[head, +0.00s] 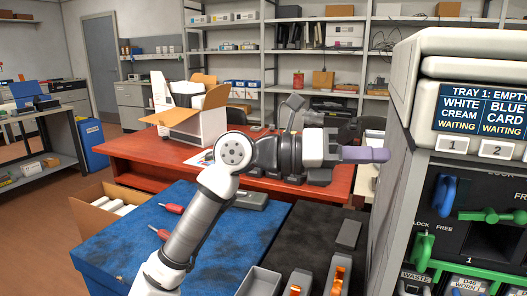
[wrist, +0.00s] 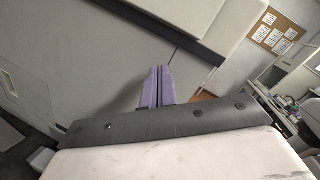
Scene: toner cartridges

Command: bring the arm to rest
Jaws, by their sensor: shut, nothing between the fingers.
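My gripper (head: 364,154) has purple fingers, which are shut with nothing between them. In the head view my arm (head: 200,215) rises from the bottom, bends at the elbow and reaches right. The fingertips are close to the left side of the large grey printer (head: 400,150); I cannot tell whether they touch it. In the wrist view the closed fingers (wrist: 156,88) point at a pale panel with a dark strip across it.
The printer has a tray sign (head: 484,108), a blue lever (head: 444,192) and green levers (head: 422,250). Below my arm are a blue mat (head: 100,245) with red-handled tools and a dark mat (head: 290,235). A red table (head: 130,148) with an open box (head: 190,112) stands behind.

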